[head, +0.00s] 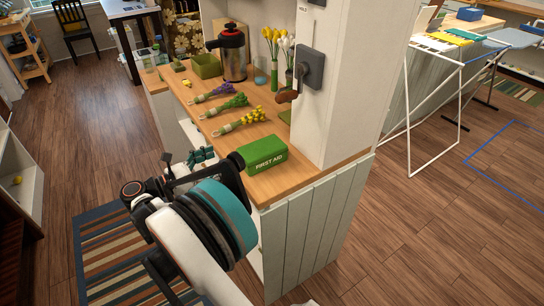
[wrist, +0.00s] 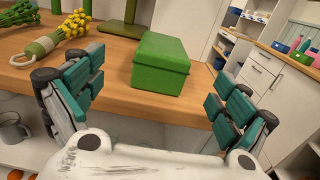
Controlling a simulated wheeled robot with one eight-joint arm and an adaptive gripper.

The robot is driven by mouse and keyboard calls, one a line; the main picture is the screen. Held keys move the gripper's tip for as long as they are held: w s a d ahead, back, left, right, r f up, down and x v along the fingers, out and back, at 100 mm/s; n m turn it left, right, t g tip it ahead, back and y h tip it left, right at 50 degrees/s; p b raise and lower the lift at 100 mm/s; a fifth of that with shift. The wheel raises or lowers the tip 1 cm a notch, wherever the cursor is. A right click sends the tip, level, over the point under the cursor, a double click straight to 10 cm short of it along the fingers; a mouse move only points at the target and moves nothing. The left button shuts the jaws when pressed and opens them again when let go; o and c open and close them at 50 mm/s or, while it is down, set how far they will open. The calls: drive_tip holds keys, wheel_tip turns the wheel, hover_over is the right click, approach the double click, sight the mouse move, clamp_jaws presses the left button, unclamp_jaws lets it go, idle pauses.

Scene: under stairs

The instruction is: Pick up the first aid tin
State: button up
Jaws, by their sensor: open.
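In the head view my gripper (head: 203,160) is at the counter's front edge, left of the tin, partly hidden by my own arm.
Bunches of yellow flowers (head: 240,121) and other wrapped bunches lie behind the tin on the counter (head: 210,131). A white pillar (head: 338,90) rises close to the tin's right. A steel flask (head: 232,55) stands farther back. Shelves under the counter hold a mug (wrist: 13,128).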

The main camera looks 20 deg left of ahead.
sight(258, 149)
drive_tip(key=b+x, duration=0.2)
drive_tip(key=x, duration=0.6)
drive_tip(key=shift+d+f, duration=0.15)
drive_tip(key=shift+d, duration=0.15)
drive_tip(key=b+x, duration=0.2)
drive_tip(key=x, duration=0.3)
drive_tip(key=shift+d+f, duration=0.1)
drive_tip(key=shift+d, duration=0.1)
drive_tip(key=c, duration=1.5)
